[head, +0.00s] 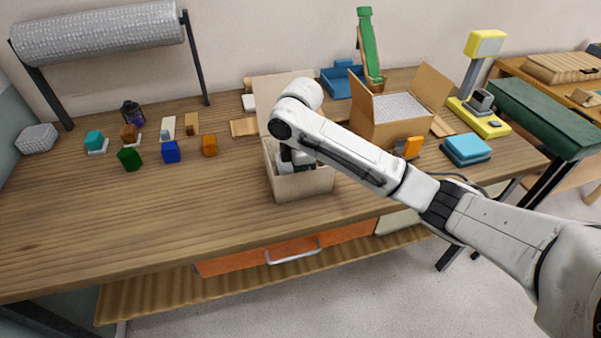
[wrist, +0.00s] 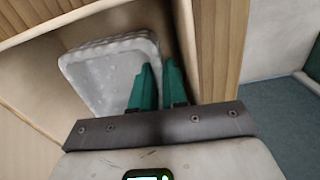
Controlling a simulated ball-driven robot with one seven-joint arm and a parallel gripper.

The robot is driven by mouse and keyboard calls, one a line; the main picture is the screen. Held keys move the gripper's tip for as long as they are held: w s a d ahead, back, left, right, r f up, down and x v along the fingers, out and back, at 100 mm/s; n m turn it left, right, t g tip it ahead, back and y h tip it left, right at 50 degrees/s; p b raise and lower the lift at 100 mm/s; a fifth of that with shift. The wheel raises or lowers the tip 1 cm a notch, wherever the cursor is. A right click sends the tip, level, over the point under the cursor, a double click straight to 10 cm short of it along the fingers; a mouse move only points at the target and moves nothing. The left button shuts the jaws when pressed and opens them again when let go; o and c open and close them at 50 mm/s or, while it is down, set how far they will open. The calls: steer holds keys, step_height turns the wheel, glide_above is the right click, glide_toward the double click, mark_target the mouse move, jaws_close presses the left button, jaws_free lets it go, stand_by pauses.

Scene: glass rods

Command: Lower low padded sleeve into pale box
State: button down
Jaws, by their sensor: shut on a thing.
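The pale box (head: 304,186) stands open near the front of the bench, partly covered by my arm. My gripper (wrist: 157,68) reaches down inside it, and its fingertips are hidden in the head view. In the wrist view, the low padded sleeve (wrist: 105,76), light grey and bubbly with rounded edges, lies between the box walls (wrist: 220,40). My teal fingers are close together at the sleeve's right edge and shut on it. Whether its underside touches the box floor cannot be seen.
An open carton (head: 392,132) with bubbly lining stands right of the pale box. Small coloured blocks, including a blue one (head: 171,152), stand to the left. A yellow stand (head: 478,118) and blue pads (head: 466,148) are at the right. The front left bench (head: 90,230) is clear.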

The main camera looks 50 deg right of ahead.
steer(key=shift+f+b, duration=0.45)
steer(key=shift+f, duration=0.35)
stand_by(0.4)
steer(key=c, duration=1.1)
jaws_free()
step_height(320, 180, up, 11)
steer(key=shift+f+p, duration=0.1)
steer(key=shift+p, duration=0.95)
